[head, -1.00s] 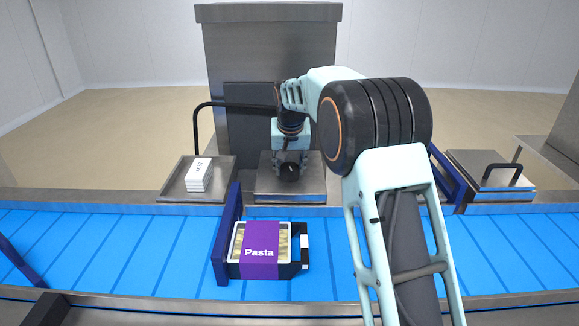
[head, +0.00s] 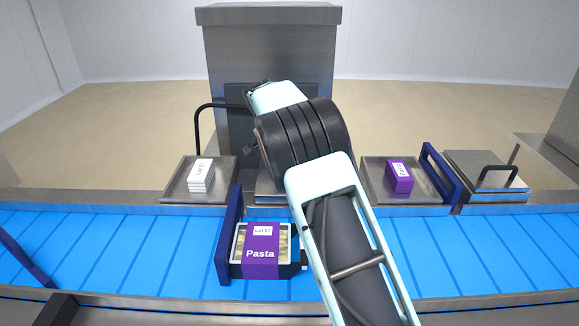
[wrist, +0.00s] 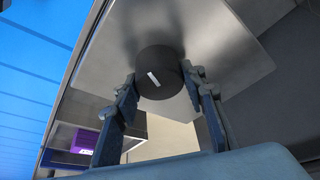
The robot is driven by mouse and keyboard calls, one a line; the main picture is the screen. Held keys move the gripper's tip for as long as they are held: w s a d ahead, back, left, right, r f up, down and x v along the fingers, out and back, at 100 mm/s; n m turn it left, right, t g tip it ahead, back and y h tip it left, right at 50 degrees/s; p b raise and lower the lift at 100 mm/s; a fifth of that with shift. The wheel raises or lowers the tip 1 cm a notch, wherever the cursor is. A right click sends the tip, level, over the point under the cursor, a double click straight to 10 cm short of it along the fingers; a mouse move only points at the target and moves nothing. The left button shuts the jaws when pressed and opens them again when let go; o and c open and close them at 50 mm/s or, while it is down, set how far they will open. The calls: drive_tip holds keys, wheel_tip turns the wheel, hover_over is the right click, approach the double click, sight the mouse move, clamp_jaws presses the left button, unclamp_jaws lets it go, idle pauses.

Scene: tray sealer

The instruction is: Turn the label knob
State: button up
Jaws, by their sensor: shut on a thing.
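The label knob (wrist: 161,73) is a round black knob with a short white mark, on a grey metal plate (wrist: 236,50) in the wrist view. The mark is tilted. My gripper (wrist: 160,78) is shut on the knob, one finger at each side of it. In the head view my arm hides the knob and the gripper. The pasta tray (head: 262,264) stands on the belt with a purple sleeve and a white "Lot 57" label (head: 262,230).
A blue belt (head: 120,245) runs across the front, with a dark blue guide (head: 230,235) beside the pasta tray. A metal tray (head: 172,187) holds white labels (head: 201,175) at left. Another (head: 428,190) holds purple sleeves (head: 399,177) at right. A handled metal lid (head: 470,170) stands far right.

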idle(0.3)
drive_tip(key=o, duration=1.2)
drive_tip(key=shift+c, duration=0.2)
drive_tip(key=shift+r, duration=0.1)
drive_tip(key=v, duration=1.2)
